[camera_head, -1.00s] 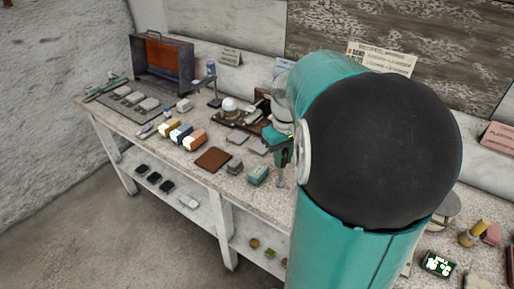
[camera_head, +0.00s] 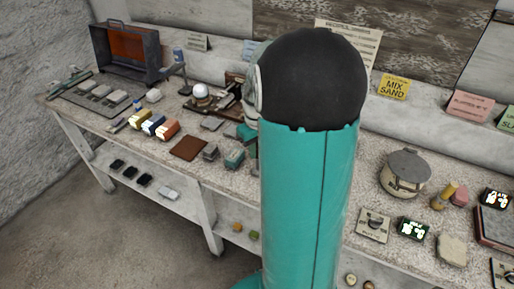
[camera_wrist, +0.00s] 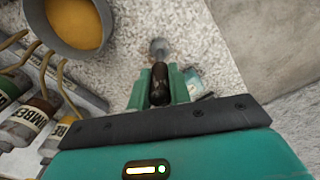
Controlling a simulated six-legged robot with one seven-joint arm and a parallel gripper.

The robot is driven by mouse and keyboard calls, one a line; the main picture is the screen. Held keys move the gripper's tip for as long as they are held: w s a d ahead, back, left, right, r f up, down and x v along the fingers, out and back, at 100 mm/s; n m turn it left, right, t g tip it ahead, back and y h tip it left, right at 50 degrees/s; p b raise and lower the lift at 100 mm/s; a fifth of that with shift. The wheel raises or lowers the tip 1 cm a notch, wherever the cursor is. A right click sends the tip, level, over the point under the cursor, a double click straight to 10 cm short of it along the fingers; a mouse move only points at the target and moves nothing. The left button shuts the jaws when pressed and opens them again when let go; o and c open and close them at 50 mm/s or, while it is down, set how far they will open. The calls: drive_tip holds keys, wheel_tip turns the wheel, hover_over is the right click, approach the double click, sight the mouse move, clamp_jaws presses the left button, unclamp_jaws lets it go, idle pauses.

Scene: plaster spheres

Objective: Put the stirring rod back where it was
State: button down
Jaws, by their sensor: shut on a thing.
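In the wrist view my gripper (camera_wrist: 160,88) is shut on a dark brown, rounded piece, which I take to be the grip of the stirring rod (camera_wrist: 159,80). A greyish round form shows just beyond the fingertips, and I cannot tell whether it belongs to the rod. The speckled bench top (camera_wrist: 120,50) lies beneath. In the head view my arm covers most of the gripper and the rod. The place where the rod was kept cannot be told from these frames.
A grey bowl of orange-yellow material (camera_wrist: 75,22) is close at upper left in the wrist view, with labelled bottles (camera_wrist: 28,122) left of the gripper. In the head view, a lidded pot (camera_head: 405,174) stands right of my arm and a brown mat (camera_head: 188,148) lies left.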

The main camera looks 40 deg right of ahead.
drive_tip(key=c, duration=1.3)
unclamp_jaws()
wheel_tip(320, 180, up, 12)
drive_tip(key=s+a+r+t, duration=0.1)
drive_tip(key=s+a+t, duration=0.1)
drive_tip(key=a, duration=0.7)
drive_tip(key=s+a+r+n+t, duration=0.1)
drive_tip(key=s+a, duration=0.4)
drive_tip(key=a, duration=0.4)
drive_tip(key=s+a+r+t, duration=0.1)
drive_tip(key=s+a+t, duration=0.1)
drive_tip(key=a, duration=0.7)
drive_tip(key=shift+s+t, duration=0.3)
drive_tip(key=shift+s, duration=0.5)
drive_tip(key=shift+r, duration=0.1)
